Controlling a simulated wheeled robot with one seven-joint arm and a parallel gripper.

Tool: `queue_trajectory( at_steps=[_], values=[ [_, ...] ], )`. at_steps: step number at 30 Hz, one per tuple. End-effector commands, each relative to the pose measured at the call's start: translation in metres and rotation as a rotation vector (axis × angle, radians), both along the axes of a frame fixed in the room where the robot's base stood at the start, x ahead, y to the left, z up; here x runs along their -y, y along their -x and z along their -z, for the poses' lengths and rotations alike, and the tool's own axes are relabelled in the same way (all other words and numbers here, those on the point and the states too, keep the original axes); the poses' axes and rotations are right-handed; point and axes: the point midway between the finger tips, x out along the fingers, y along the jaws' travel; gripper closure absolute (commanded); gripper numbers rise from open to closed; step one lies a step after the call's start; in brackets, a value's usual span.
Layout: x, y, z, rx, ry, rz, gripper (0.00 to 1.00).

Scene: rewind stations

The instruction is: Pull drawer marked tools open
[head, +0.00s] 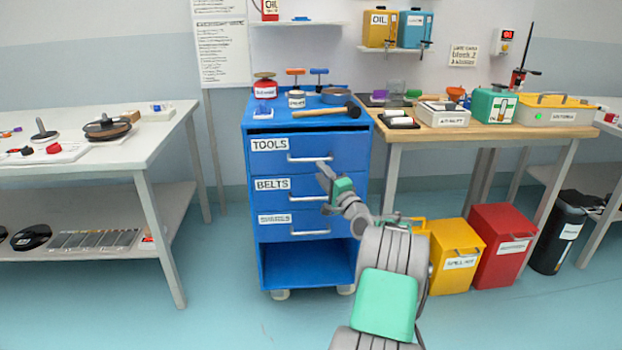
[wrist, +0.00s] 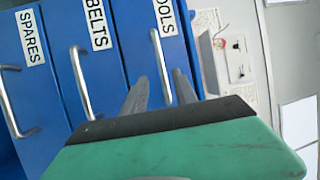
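The blue drawer cart has a top drawer marked TOOLS (head: 270,153), which looks closed, with a silver bar handle (head: 310,159). In the wrist view the TOOLS drawer (wrist: 150,40) is partly hidden by my fingers, and its handle (wrist: 164,72) lies between the two fingertips in the picture. My gripper (head: 323,172) is at the cart's front, near the right end of that handle. In the wrist view my gripper (wrist: 160,80) has its fingers apart with nothing held. I cannot tell whether either finger touches the handle.
Drawers marked BELTS (head: 272,184) and SPARES (wrist: 30,35) sit below, both looking closed. A mallet (head: 318,110) and several small items stand on the cart top. A yellow bin (head: 458,262) and a red bin (head: 508,246) stand right of the cart. Floor left of the cart is clear.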

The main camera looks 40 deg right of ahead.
Motion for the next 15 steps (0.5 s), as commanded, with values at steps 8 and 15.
queue_trajectory(
  at_steps=[8, 15],
  values=[
    [0.008, -0.050, -0.011, -0.001, 0.005, -0.002, 0.66],
    [0.013, -0.071, -0.016, -0.003, 0.005, 0.000, 0.66]
  ],
)
